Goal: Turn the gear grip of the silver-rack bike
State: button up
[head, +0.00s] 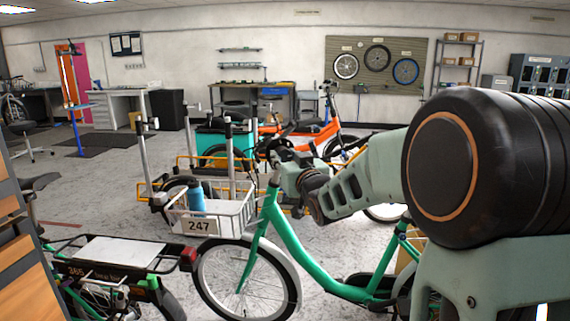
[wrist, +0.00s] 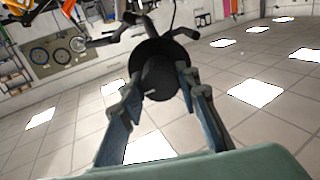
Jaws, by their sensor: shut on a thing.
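A green bike (head: 290,230) with a front basket (head: 235,222) stands in the middle of the head view; its rear rack is hidden behind my arm. My gripper (head: 283,178) is at its handlebar, where the head view shows little detail. In the wrist view my gripper (wrist: 160,82) has one finger on each side of a thick black round grip (wrist: 158,76) and is shut on it. The grip's end faces the camera. Dark bars and levers show beyond it. I cannot tell how far the grip is turned.
Another bike with a pale flat rack (head: 107,251) stands close at the lower left. A blue bottle (head: 196,197) is in the basket. An orange bike (head: 310,133) and a teal cargo box (head: 212,145) stand behind. Floor (head: 90,185) at left is clear.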

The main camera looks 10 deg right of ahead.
jog(key=n+b, duration=0.3)
jog(key=shift+f+n, duration=0.2)
jog(key=shift+n, duration=0.1)
jog(key=shift+r+n+y+b, duration=0.15)
jog(key=shift+n+y+b, duration=0.15)
jog(key=shift+n+b, duration=1.15)
jog(key=shift+n, duration=0.35)
jog(key=o, duration=1.2)
jog(key=shift+c, duration=0.2)
jog(key=shift+s, duration=0.15)
jog(key=s+d, duration=0.1)
jog(key=s, duration=0.6)
jog(key=shift+d, duration=0.15)
